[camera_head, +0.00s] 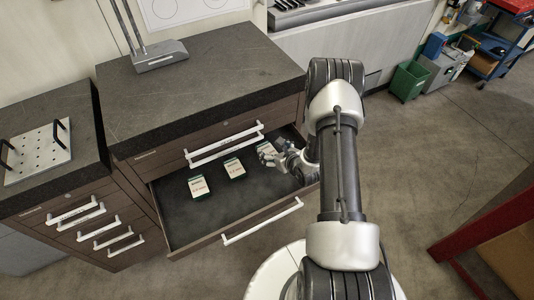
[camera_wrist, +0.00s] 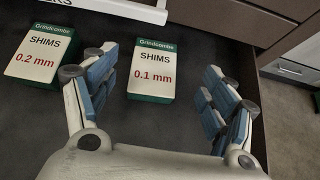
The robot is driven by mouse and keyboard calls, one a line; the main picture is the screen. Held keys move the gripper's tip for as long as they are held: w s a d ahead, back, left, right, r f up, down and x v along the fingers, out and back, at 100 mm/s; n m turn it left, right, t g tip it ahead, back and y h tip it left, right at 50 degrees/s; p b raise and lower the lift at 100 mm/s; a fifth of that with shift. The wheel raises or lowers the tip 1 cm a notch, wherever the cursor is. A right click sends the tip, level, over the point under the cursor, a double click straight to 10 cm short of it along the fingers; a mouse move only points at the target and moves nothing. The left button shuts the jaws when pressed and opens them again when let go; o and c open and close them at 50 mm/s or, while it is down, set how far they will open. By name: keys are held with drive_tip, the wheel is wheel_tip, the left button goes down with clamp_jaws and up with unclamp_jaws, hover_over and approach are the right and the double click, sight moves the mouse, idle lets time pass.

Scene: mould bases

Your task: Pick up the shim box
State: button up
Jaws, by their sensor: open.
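Several shim boxes with white faces and green edges lie in an open drawer (camera_head: 235,215). In the wrist view, the box labelled "SHIMS 0.1 mm" (camera_wrist: 152,72) lies ahead of and between the open fingers of my gripper (camera_wrist: 158,95). The box labelled "SHIMS 0.2 mm" (camera_wrist: 41,55) lies to its left, outside the fingers. In the head view, the left box (camera_head: 198,187) and middle box (camera_head: 234,168) are clear, and the right box (camera_head: 266,149) is partly hidden by my gripper (camera_head: 272,160). My gripper is open and empty.
The drawer front with its white handle (camera_head: 262,221) borders the near side. The dark cabinet top (camera_head: 215,80) overhangs behind the drawer. Another white handle (camera_wrist: 120,8) crosses the top of the wrist view. The drawer's left part has bare floor.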

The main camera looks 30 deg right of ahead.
sight(267, 149)
drive_tip(key=f, duration=0.1)
drive_tip(key=w+f+b, duration=0.1)
drive_tip(key=w+f, duration=0.1)
drive_tip(key=shift+w+a+f, duration=0.15)
drive_tip(key=shift+w+a, duration=0.1)
drive_tip(key=shift+a, duration=0.05)
drive_tip(key=shift+w+f+b, duration=0.2)
drive_tip(key=shift+w+b, duration=0.1)
drive_tip(key=shift+w, duration=0.15)
drive_tip(key=shift+c, duration=0.3)
drive_tip(key=c, duration=1.2)
drive_tip(key=shift+r, duration=0.1)
drive_tip(key=shift+c, duration=0.4)
drive_tip(key=shift+r, duration=0.1)
